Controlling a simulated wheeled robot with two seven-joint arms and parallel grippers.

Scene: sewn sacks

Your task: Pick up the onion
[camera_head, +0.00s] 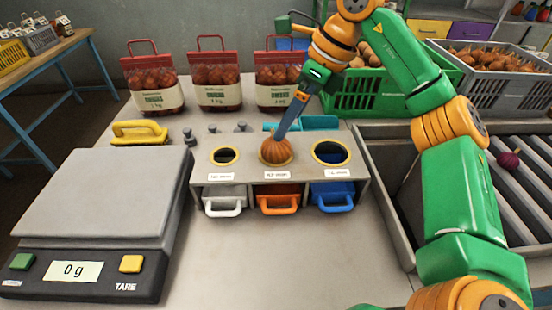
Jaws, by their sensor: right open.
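A brown onion (275,150) sits in the middle ring of a grey sizing stand, filling most of that hole. My right gripper (282,136) comes down from above with its blue fingers at the top of the onion. It is open; whether a finger touches the onion, I cannot tell. A purple onion (509,158) lies on the rollers at the right. My left gripper is not in view.
The stand (245,172) has empty left and right rings and white, orange and blue drawers below. A scale (105,195) reading 0 g is at the left. Filled onion sacks (217,88) stand behind. A green crate (350,100) and grey crate (480,82) stand back right.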

